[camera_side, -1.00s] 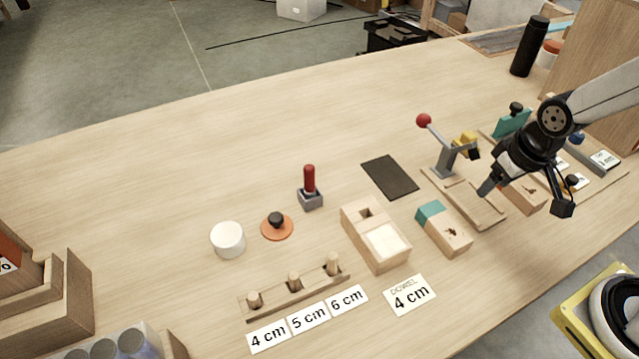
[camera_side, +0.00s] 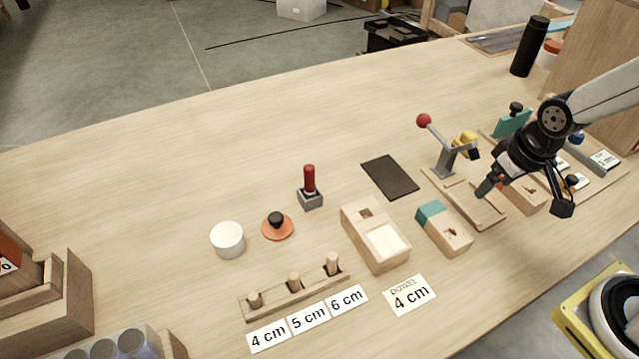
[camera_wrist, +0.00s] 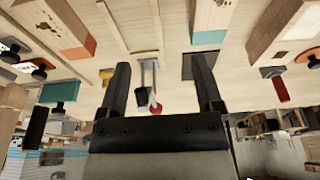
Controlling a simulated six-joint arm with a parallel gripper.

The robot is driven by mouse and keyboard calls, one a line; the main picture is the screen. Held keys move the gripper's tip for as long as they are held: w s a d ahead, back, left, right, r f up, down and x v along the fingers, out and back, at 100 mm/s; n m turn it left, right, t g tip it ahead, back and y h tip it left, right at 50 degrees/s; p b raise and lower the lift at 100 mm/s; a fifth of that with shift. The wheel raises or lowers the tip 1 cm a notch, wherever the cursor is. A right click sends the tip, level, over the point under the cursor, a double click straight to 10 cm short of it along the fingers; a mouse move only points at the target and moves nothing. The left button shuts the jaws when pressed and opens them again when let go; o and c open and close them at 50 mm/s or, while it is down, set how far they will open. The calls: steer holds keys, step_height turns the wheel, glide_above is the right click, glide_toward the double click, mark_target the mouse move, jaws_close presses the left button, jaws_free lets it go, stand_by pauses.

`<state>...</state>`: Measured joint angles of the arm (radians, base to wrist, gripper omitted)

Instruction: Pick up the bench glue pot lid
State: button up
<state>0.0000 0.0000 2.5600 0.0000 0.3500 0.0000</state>
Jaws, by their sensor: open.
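The glue pot lid (camera_side: 277,227) is an orange disc with a black knob. It lies on the bench left of the middle in the side view, just right of the white glue pot (camera_side: 228,239). In the wrist view, an orange disc with a black knob (camera_wrist: 308,55) shows at the right edge and appears to be the same lid. My gripper (camera_side: 524,200) is open and empty, above the bench at the right, far from the lid. Its two dark fingers (camera_wrist: 160,85) stand wide apart in the wrist view.
A red-handled tool (camera_side: 309,188) stands right of the lid. The bench behind the lid is clear.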

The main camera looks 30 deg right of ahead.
steer(key=shift+r, duration=0.15)
steer(key=shift+w+v, duration=0.55)
steer(key=shift+v, duration=1.9)
steer(key=n+g, duration=0.3)
steer(key=n, duration=1.5)
glide_above(275, 217)
steer(key=f, duration=0.6)
steer(key=shift+d+f, duration=0.2)
steer(key=shift+f, duration=0.55)
steer(key=shift+f, duration=0.1)
steer(key=shift+a+f, duration=0.2)
steer(key=shift+f, duration=3.6)
